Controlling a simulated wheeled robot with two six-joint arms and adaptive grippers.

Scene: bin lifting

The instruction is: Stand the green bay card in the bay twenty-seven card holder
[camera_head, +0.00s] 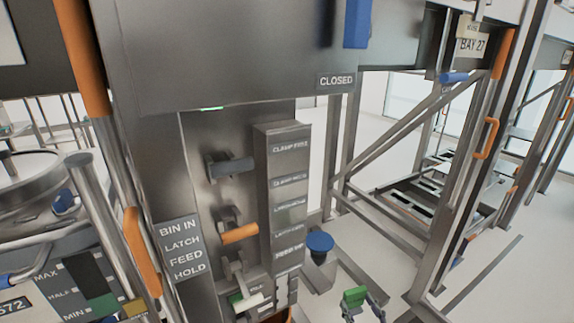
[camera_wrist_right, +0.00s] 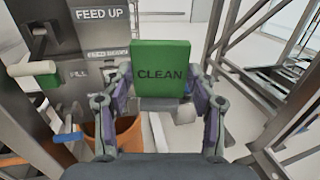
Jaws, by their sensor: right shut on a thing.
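The green bay card (camera_wrist_right: 160,62) reads CLEAN and stands upright, facing the camera, in the right wrist view. My right gripper (camera_wrist_right: 161,90) is shut on its lower part, one finger on each side. In the head view the card (camera_head: 354,297) is small at the bottom edge, held by my right gripper (camera_head: 363,306). The BAY 27 sign (camera_head: 472,46) is on the frame at the upper right, well above and right of the card. A small tan piece (camera_head: 467,27) is just above the sign; I cannot tell whether it is the card holder. My left gripper is not in view.
A steel column with a labelled panel (camera_head: 287,185) and protruding levers (camera_head: 240,233) stands left of the card. A blue round knob (camera_head: 320,242) is nearby. Diagonal steel braces (camera_head: 400,125) cross below the sign. An orange bucket (camera_wrist_right: 127,133) shows below my gripper.

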